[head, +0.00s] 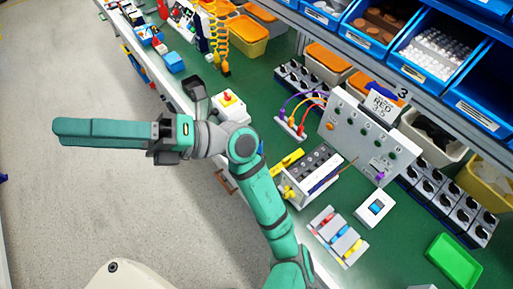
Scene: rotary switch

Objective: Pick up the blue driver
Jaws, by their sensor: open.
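A grey holder (330,226) lies on the green bench top near its front edge, with small red, blue and yellow tools in it. The blue driver (334,238) appears to be the middle one, between a red one (321,223) and a yellow one (352,253); it is small and its details are hard to make out. My gripper (58,131) is open and empty, stretched out to the left over the grey floor, well away from the bench and the holder.
A grey panel (350,125) with coloured cables stands at the bench's back. A rack of dark sockets (310,170), a white box with a blue screen (375,208) and a green tray (453,261) flank the holder. Blue bins (430,45) overhang behind. The floor at left is clear.

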